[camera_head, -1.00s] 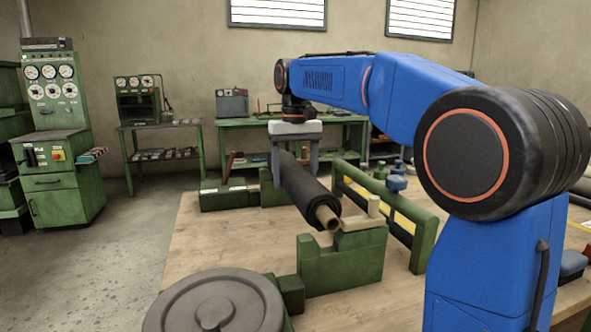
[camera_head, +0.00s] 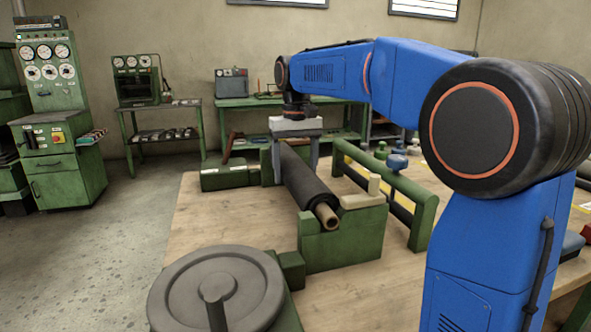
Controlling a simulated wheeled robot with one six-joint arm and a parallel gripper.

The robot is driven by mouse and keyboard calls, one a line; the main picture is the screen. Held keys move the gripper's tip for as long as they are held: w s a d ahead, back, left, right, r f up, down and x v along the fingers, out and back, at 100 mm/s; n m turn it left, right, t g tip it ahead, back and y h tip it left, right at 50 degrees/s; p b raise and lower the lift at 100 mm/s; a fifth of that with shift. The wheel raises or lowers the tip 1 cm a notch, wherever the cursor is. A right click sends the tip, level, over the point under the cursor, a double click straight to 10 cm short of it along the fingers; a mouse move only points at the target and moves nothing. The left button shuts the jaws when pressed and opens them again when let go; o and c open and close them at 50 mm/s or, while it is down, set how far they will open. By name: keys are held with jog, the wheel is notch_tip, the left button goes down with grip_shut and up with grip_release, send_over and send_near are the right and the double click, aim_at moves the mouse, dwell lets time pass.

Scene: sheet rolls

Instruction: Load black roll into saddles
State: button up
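The black roll (camera_head: 308,188) with a tan core lies lengthwise, its near core end (camera_head: 327,215) low at the front green saddle block (camera_head: 340,245). Whether the core rests in the notch cannot be told for certain. My gripper (camera_head: 295,163) points down over the roll's far part, one finger on each side, and appears shut on it. The far saddle (camera_head: 267,172) is mostly hidden behind the gripper and roll.
A grey round disc (camera_head: 245,295) with a central post stands at the front left. A long green rail frame (camera_head: 400,190) runs just right of the roll. The wooden table (camera_head: 200,225) is bare left of the roll.

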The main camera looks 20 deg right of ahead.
jog(key=shift+f, duration=0.35)
jog(key=o, duration=2.1)
jog(key=shift+f, duration=0.1)
notch_tip(320, 180, up, 13)
jog(key=shift+f, duration=0.1)
jog(key=shift+r, duration=0.25)
jog(key=shift+s, duration=0.1)
